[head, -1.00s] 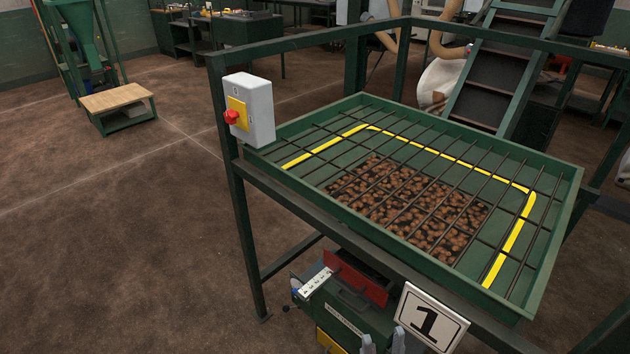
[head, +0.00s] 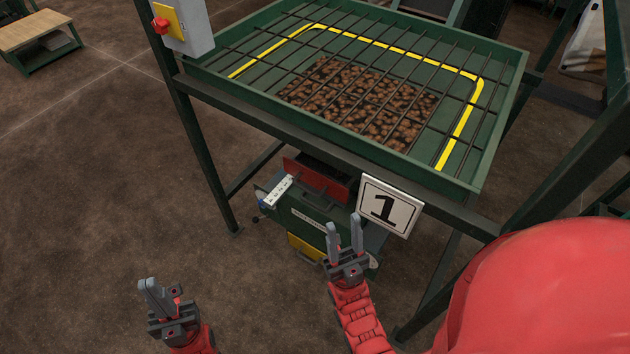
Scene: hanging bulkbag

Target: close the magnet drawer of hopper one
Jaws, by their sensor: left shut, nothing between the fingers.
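Hopper one is the green hopper frame (head: 225,78), with a white "1" sign (head: 390,206) on its front. Under it is a green housing (head: 335,222) with a red panel (head: 328,183), a dark handle-like bar and a small white label. I take the red-fronted part to be the magnet drawer, but cannot tell how far out it stands. My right gripper (head: 343,234) is open and empty, in front of the housing and overlapping its lower part in the picture. My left gripper (head: 152,292) is shut and empty, lower left, over the floor and apart from the hopper.
A grey box with a red button (head: 185,22) hangs on the hopper's left post. A yellow panel (head: 304,247) sits low on the housing. A barred grate covers brown lumps (head: 365,105) in the hopper. The floor (head: 95,200) to the left is clear; a wooden-topped bench (head: 34,32) stands far left.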

